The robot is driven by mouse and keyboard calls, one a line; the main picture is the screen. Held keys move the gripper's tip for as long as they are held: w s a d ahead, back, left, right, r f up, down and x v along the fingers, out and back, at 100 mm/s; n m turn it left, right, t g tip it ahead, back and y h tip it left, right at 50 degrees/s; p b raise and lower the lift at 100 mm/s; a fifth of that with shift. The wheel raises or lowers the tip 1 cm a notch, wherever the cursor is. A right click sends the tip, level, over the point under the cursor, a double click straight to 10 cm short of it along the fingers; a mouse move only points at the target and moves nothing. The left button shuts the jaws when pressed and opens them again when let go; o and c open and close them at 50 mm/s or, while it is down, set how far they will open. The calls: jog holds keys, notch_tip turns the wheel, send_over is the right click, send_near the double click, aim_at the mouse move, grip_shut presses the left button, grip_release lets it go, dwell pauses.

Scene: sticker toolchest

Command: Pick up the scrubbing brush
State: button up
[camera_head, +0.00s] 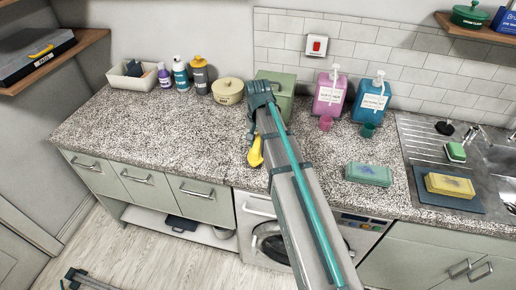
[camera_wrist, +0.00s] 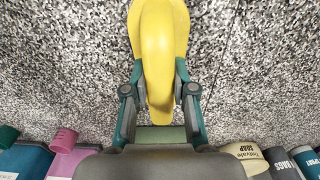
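The yellow scrubbing brush (camera_head: 255,153) is at the counter's middle, partly hidden behind my arm in the head view. In the wrist view the brush (camera_wrist: 160,45) lies lengthwise between my fingers, its narrow end toward the palm. My gripper (camera_wrist: 159,70) points down at the counter, with a fingertip against each side of the brush and no clear gap. In the head view my gripper (camera_head: 251,138) shows only in part beside the arm. I cannot tell whether the brush is clear of the counter; its bristles are hidden.
Behind are a green box (camera_head: 285,100), a round tan pot (camera_head: 228,91), and pink (camera_head: 329,98) and blue (camera_head: 371,100) dispensers with small cups. The counter's left front is clear.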

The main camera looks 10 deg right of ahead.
grip_shut()
jog(key=shift+r, duration=0.2)
jog(key=shift+r, duration=0.55)
jog(key=s+r+b, duration=0.3)
jog(key=s+r, duration=0.8)
jog(key=s, duration=0.3)
jog(key=shift+r, duration=0.25)
